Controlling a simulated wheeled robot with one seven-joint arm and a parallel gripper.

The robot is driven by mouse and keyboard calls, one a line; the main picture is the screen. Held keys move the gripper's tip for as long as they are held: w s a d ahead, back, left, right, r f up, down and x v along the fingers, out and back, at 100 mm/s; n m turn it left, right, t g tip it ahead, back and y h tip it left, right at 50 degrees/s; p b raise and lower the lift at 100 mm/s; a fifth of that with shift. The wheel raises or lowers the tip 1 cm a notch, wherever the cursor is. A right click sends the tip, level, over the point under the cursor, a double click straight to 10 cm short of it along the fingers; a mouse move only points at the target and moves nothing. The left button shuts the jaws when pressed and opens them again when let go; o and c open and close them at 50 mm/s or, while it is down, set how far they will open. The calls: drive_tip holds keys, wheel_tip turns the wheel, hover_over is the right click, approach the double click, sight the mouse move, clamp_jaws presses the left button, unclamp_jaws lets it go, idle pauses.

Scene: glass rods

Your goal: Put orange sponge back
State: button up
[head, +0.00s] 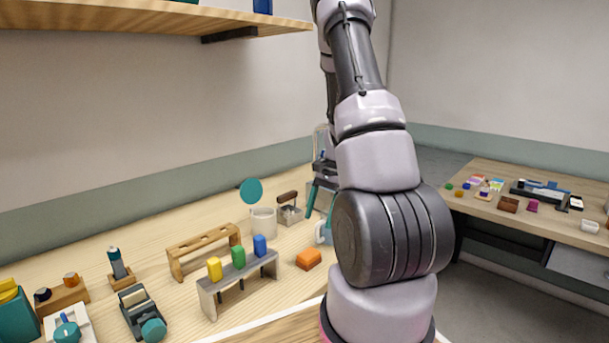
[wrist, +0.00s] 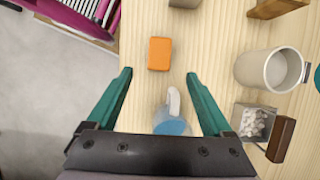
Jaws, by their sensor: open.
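The orange sponge (head: 308,259) lies on the wooden table, to the right of the rack with coloured blocks in the head view. In the wrist view the orange sponge (wrist: 159,54) lies flat, ahead of and between the line of the fingertips. My gripper (wrist: 158,73) is open with green fingers and nothing held between them. A light blue cup (wrist: 170,122) with a white handle shows between the fingers, nearer the palm. In the head view my arm hides part of the cup, and my gripper (head: 318,186) is only partly visible behind the arm.
A grey rack (head: 208,301) holds yellow, green and blue blocks. A wooden rack (head: 190,263) stands behind it. A beige container (wrist: 262,70) and a box of white pieces (wrist: 254,121) stand right of the gripper. The table's edge and a magenta item (wrist: 75,15) are left.

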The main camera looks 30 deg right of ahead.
drive_tip(key=a+r+n+t, duration=0.25)
drive_tip(key=a+r, duration=0.25)
drive_tip(key=r, duration=0.7)
drive_tip(key=s+a+r+n+t, duration=0.2)
drive_tip(key=s+a+r, duration=0.1)
drive_tip(key=r, duration=0.4)
drive_tip(key=s+a+r+n+t+h, duration=0.1)
drive_tip(key=s+a+r+n+t, duration=0.1)
drive_tip(key=s+r, duration=0.4)
drive_tip(key=s+a+r+n+t+h, duration=0.1)
drive_tip(key=s+a+r+n+t, duration=0.1)
drive_tip(key=r, duration=0.5)
drive_tip(key=s+a+n, duration=0.1)
drive_tip(key=s+a, duration=0.1)
drive_tip(key=a, duration=0.1)
drive_tip(key=shift+s+a+r, duration=0.25)
drive_tip(key=shift+s+r, duration=0.05)
drive_tip(key=shift+s, duration=0.1)
drive_tip(key=shift+c, duration=0.3)
